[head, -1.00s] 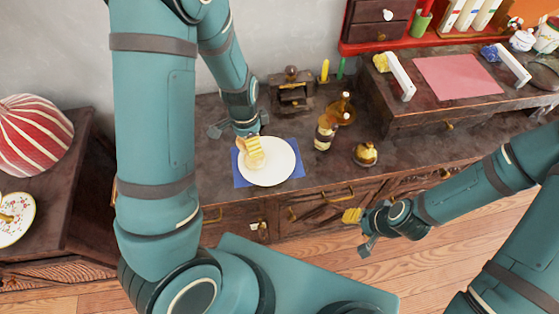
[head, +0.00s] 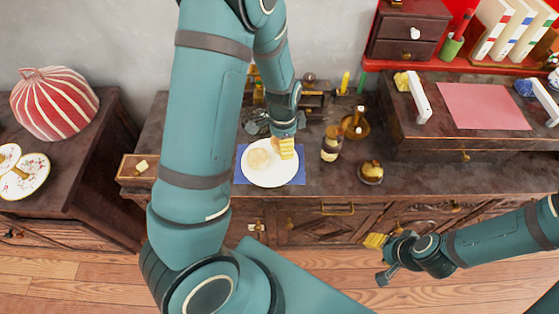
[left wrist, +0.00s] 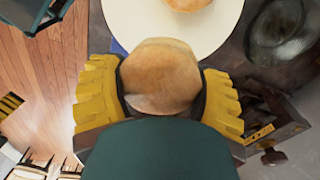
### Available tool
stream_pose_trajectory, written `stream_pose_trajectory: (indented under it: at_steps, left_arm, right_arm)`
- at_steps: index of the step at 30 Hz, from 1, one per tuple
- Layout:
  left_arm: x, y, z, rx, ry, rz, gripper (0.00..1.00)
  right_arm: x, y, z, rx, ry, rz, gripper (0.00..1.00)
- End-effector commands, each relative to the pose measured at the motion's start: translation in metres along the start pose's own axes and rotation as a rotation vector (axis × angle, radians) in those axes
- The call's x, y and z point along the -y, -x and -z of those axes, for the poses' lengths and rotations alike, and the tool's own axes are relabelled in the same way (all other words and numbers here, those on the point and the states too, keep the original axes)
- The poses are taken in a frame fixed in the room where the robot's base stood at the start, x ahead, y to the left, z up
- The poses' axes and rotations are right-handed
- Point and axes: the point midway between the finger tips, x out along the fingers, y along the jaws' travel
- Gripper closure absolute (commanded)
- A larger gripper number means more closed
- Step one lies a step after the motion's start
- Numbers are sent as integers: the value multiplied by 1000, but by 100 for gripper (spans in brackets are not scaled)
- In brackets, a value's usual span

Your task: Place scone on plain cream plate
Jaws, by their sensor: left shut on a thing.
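The plain cream plate (head: 284,177) lies on a blue mat (head: 298,178) on the dark wooden counter. One round scone (head: 258,158) rests on it; part of this scone shows at the top of the left wrist view (left wrist: 188,3). My left gripper (head: 284,147) is over the plate's back right edge. It is shut on a second scone (left wrist: 160,75), held between its yellow finger pads; the head view mostly hides this scone. My right gripper (head: 380,258) is open and empty in front of the counter, right of the plate.
A dark bottle (head: 331,146) and a brass pot (head: 371,171) stand right of the plate. A wooden tray (head: 128,172) is at the counter's left end. A striped cosy (head: 52,105) and floral plates (head: 25,178) are on the left cabinet.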

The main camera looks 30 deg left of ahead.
Motion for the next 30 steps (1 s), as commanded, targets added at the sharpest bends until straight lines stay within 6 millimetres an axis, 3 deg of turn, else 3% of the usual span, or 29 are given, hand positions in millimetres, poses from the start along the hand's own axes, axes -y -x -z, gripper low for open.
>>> stream_pose_trajectory:
  at_steps: [3, 11, 18, 30]
  left_arm:
    - [0, -26, -1, 3, 1, -2, 68]
    - [0, -46, 0, 0, 0, 0, 68]
    - [1, -77, -1, 1, 0, 0, 68]
    - [1, -82, -1, 0, -1, 0, 68]
  right_arm:
    - [-4, -10, 1, -4, 1, 0, 53]
    - [-6, -15, 2, -7, 1, 0, 53]
    - [-9, -25, 3, -12, 2, -1, 53]
    - [-10, -27, 3, -13, 2, -1, 53]
